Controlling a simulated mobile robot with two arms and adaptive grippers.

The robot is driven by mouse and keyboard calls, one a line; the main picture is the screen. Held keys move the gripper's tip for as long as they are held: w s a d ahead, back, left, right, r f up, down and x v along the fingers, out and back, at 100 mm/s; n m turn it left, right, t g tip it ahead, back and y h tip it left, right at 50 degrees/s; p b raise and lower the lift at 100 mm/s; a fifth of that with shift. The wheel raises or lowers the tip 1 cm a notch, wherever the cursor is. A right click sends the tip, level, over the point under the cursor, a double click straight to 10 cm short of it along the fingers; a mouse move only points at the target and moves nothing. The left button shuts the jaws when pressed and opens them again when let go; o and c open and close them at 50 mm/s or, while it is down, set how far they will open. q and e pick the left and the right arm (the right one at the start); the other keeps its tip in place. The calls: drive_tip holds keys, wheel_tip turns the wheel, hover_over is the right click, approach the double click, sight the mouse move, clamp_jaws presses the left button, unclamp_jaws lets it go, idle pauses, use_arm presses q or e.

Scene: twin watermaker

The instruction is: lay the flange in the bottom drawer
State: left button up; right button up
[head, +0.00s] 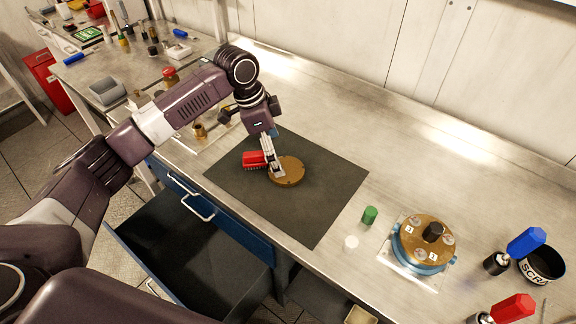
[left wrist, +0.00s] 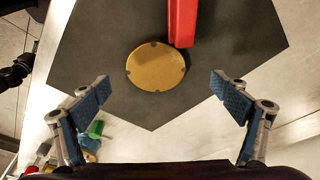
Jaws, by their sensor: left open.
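The flange (head: 290,175) is a flat round brass disc with small notches around its rim. It lies on the dark mat (head: 325,205) on the workbench, and it also shows in the left wrist view (left wrist: 155,67). My left gripper (head: 273,168) is above the flange, fingers spread wide and empty; in the left wrist view the fingertips (left wrist: 158,84) stand on either side, below the disc in the picture. I cannot tell the exact height gap. The bottom drawer (head: 185,245) is pulled out below the bench and looks empty; my arm and body hide part of it. My right gripper is not in view.
The closed upper drawer (head: 230,222) has a metal handle.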

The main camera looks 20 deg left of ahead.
sight(287, 168)
use_arm(q)
drive_tip(key=d+f+p, duration=0.1)
drive_tip(key=f, duration=0.2)
drive_tip(key=shift+s+d+p, duration=0.15)
drive_tip(key=shift+d+p, duration=0.2)
drive_tip(key=shift+d, duration=0.05)
drive_tip(key=shift+x, duration=1.05)
drive_tip(key=shift+a, duration=0.1)
drive_tip(key=shift+c, duration=1.6)
drive_tip(key=c, duration=1.7)
drive_tip(key=shift+w+r, duration=0.2)
drive_tip(key=shift+c, duration=0.8)
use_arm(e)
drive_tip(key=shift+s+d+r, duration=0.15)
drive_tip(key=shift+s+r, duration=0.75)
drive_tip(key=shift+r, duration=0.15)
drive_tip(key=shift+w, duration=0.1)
